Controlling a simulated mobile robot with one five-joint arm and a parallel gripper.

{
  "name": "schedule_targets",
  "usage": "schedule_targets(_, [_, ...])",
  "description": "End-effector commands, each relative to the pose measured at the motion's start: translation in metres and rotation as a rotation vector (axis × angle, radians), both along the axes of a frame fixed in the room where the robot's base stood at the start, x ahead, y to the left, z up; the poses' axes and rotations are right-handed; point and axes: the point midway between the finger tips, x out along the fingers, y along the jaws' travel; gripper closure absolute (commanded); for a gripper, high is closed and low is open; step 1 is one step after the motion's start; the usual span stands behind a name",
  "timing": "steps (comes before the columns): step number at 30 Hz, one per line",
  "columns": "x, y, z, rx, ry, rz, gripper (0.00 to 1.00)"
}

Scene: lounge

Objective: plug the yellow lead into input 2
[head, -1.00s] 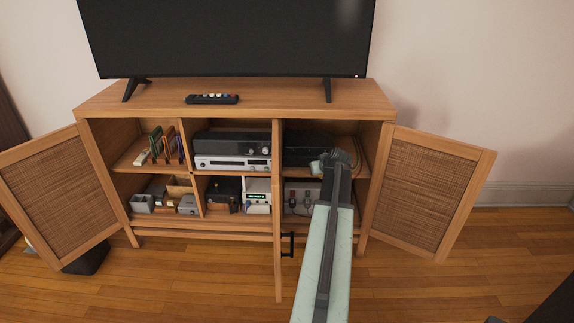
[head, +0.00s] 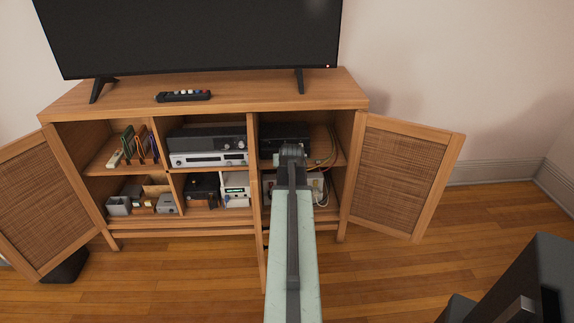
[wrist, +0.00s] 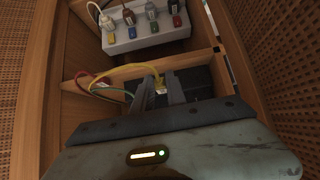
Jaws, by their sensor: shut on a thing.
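My gripper (wrist: 160,92) is shut on the plug of the yellow lead (wrist: 125,70). The yellow plug (wrist: 160,87) shows between the fingertips, in front of a dark device (wrist: 197,79). The yellow lead curves away from the plug to the left in the wrist view. In the head view my gripper (head: 291,152) is at the upper right compartment, in front of a black device (head: 283,131). My arm hides part of that device. No input sockets or numbers can be made out, and I cannot tell whether the plug touches the device.
A pale box (wrist: 148,35) with several plugs and coloured tags shows in the wrist view. Red and green leads (wrist: 112,89) lie near the yellow one. The right cabinet door (head: 405,175) stands open. A wooden divider (head: 253,165) is close left of my arm.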

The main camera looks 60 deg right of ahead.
Motion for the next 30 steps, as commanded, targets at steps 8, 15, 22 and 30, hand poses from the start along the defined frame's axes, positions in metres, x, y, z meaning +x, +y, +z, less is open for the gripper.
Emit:
schedule_targets(8, [0.01, -0.014, 0.0, 0.0, 0.0, 0.001, 1.0])
schedule_targets(15, [0.018, -0.026, 0.0, 0.0, 0.0, 0.001, 1.0])
schedule_targets(22, [0.026, -0.037, 0.0, 0.001, 0.001, 0.001, 1.0])
schedule_targets(30, [0.035, -0.05, 0.0, 0.001, 0.001, 0.001, 1.0])
